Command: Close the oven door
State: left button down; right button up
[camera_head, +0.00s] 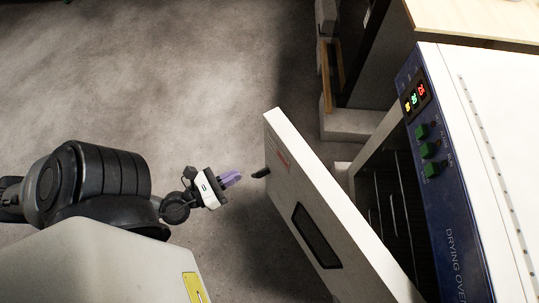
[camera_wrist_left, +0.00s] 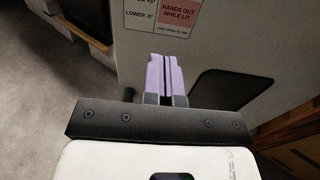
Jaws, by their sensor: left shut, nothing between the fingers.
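The drying oven (camera_head: 445,190) stands at the right in the head view. Its white door (camera_head: 335,225) is swung open, and the dark inside with racks (camera_head: 390,200) shows behind it. A dark handle (camera_head: 261,173) sticks out near the door's free edge. My left gripper (camera_head: 236,177) is shut and empty, left of the handle with a small gap. In the left wrist view its purple fingers (camera_wrist_left: 165,75) are together in front of the door's outer face (camera_wrist_left: 215,60), which has a label and a dark window (camera_wrist_left: 235,90). My right gripper is not in view.
The oven's blue panel (camera_head: 430,150) carries lit digits and green switches. A wooden-topped counter (camera_head: 480,18) and a dark cabinet (camera_head: 370,50) stand behind the oven. The grey floor (camera_head: 160,80) left of the door is clear.

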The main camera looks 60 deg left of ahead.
aim_at(277, 152)
pick_arm(q)
jog(key=w, duration=0.3)
jog(key=w+p, duration=0.1)
jog(key=w, duration=0.6)
jog(key=shift+a+r+p, duration=0.15)
jog(key=shift+a+p, duration=0.15)
jog(key=shift+p, duration=0.1)
jog(key=shift+w, duration=0.9)
